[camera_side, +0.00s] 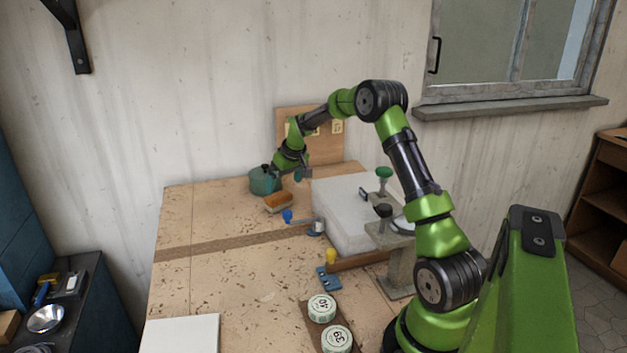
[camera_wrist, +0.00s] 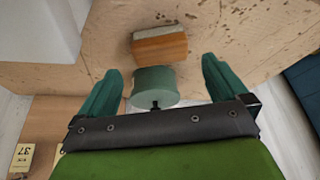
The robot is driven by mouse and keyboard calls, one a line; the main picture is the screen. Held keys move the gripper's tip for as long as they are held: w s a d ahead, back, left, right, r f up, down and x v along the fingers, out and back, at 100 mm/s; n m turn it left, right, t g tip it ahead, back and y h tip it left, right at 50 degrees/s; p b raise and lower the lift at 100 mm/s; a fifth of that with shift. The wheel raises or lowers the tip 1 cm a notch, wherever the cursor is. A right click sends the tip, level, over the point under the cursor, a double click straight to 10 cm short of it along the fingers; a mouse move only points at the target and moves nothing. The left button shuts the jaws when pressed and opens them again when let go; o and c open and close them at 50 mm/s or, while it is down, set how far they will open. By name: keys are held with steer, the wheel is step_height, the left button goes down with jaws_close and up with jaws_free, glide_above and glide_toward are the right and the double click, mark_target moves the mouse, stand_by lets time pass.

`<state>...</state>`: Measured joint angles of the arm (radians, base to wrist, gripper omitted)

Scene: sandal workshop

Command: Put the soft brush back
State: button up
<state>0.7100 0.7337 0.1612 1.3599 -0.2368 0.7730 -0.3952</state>
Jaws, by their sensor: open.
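The brush (camera_side: 278,203) has an orange-brown wooden body and a pale side. It lies on the table in front of a round teal pot (camera_side: 263,183). In the wrist view the brush (camera_wrist: 160,45) is beyond the teal pot (camera_wrist: 154,84), which has a small dark knob or stem. My gripper (camera_side: 287,173) is at the back of the table, beside the pot's top. In the wrist view my gripper (camera_wrist: 161,66) is open, with its green fingers wide apart on either side of the pot. Nothing shows held. Whether the fingers touch the pot cannot be told.
A white-grey block (camera_side: 345,210) stands right of the brush. A blue-knobbed tool (camera_side: 288,216) lies close in front. An upright wooden board (camera_side: 320,150) with labels is against the wall behind. The table's left side (camera_side: 190,270) is mostly clear.

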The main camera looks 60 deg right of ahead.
steer(key=s+a+r+t, duration=0.1)
steer(key=s+a+r, duration=0.3)
steer(key=a+r, duration=0.55)
steer(key=s+a+r+t, duration=0.1)
steer(key=s+a+r, duration=0.3)
steer(key=a+r, duration=0.55)
steer(key=s+a+f+t+y, duration=0.1)
steer(key=s+a+f+y, duration=0.2)
steer(key=s+a, duration=1.3)
steer(key=shift+s+a+n+y, duration=0.2)
steer(key=shift+s+n+y, duration=0.15)
steer(key=shift+s, duration=0.45)
